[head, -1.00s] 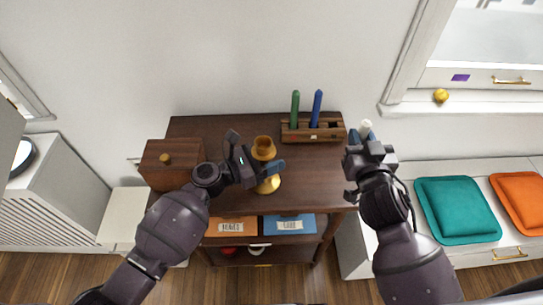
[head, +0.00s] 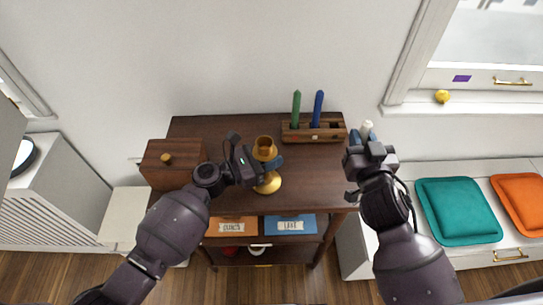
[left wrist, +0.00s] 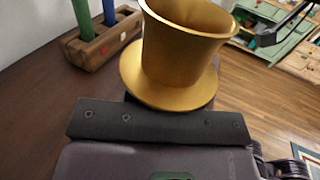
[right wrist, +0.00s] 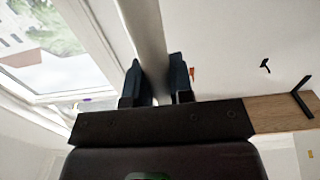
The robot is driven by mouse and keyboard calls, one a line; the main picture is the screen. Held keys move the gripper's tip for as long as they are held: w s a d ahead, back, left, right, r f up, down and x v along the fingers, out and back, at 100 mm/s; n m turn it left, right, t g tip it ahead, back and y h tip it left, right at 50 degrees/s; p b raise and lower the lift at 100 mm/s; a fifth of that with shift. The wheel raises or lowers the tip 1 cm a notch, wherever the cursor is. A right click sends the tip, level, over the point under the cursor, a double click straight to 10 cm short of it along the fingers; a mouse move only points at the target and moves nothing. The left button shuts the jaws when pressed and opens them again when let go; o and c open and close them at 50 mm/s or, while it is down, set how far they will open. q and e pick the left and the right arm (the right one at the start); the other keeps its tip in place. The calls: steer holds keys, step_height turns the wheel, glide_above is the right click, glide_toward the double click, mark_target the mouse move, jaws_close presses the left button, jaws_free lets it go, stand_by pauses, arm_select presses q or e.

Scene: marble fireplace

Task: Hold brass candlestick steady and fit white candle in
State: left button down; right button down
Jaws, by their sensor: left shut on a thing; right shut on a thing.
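The brass candlestick (head: 268,182) stands upright on the dark wooden table. My left gripper (head: 262,164) is shut on it below its cup. In the left wrist view, the candlestick's flared cup (left wrist: 185,50) and the wide disc under it rise just beyond the gripper, and the fingers are hidden. My right gripper (head: 360,142) is shut on the white candle (head: 367,126), to the right of the table and of the candlestick. In the right wrist view, the candle (right wrist: 146,35) rises between the two fingers. Its lower end is hidden.
A wooden rack (head: 302,134) with a green candle (head: 296,108) and a blue candle (head: 317,108) stands at the back right of the table. A wooden box (head: 172,166) with a knob is at the left. Open tabletop lies between candlestick and right gripper.

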stand_by(0.8)
steer(key=w+a+r+n+g+y, duration=0.1)
steer(key=a+r+y, duration=0.3)
steer(key=a, duration=0.6)
steer(key=w+a+r+n+y, duration=0.2)
steer(key=a+r+n+y, duration=0.2)
steer(key=a+r, duration=0.3)
steer(key=shift+a+g, duration=0.4)
steer(key=shift+a, duration=1.45)
steer(key=shift+f, duration=0.15)
steer(key=shift+f, duration=2.7)
